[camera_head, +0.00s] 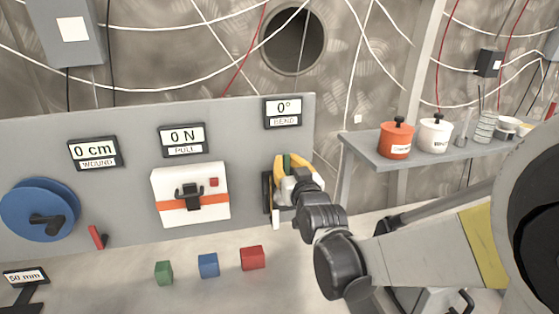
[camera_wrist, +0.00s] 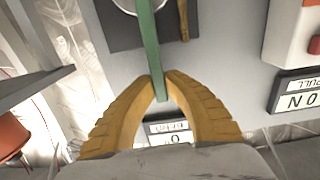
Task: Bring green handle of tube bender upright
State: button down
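The tube bender is on the grey panel below the "0° BEND" display (camera_head: 284,112). Its dark plate (camera_head: 267,193) is mostly hidden behind my gripper in the head view; the plate (camera_wrist: 125,30) also shows at the top of the wrist view. The green handle (camera_wrist: 149,42) is a flat bar running from the plate down between my yellow fingertips. A bit of the green handle (camera_head: 287,160) shows between the fingers in the head view. My gripper (camera_wrist: 161,80) looks shut on the handle near its free end, one finger on each side.
A white box with an orange band (camera_head: 190,204) and a blue reel (camera_head: 40,210) are on the panel at left. Green, blue and red cubes (camera_head: 252,258) lie on the bench. A shelf (camera_head: 385,155) with an orange pot (camera_head: 397,141) and a white pot (camera_head: 434,136) stands right.

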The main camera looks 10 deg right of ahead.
jog(key=c, duration=1.4)
grip_release()
jog(key=shift+a, duration=0.2)
jog(key=shift+d, duration=0.1)
jog(key=s, duration=1.2)
jog(key=s+f+g, duration=0.3)
jog(key=s+f, duration=0.1)
jog(key=s, duration=0.2)
jog(key=s+f+g, duration=0.4)
jog(key=s, duration=0.2)
jog(key=s+f+g, duration=0.3)
jog(key=s+g, duration=0.1)
jog(key=s, duration=0.1)
jog(key=shift+s+f, duration=0.4)
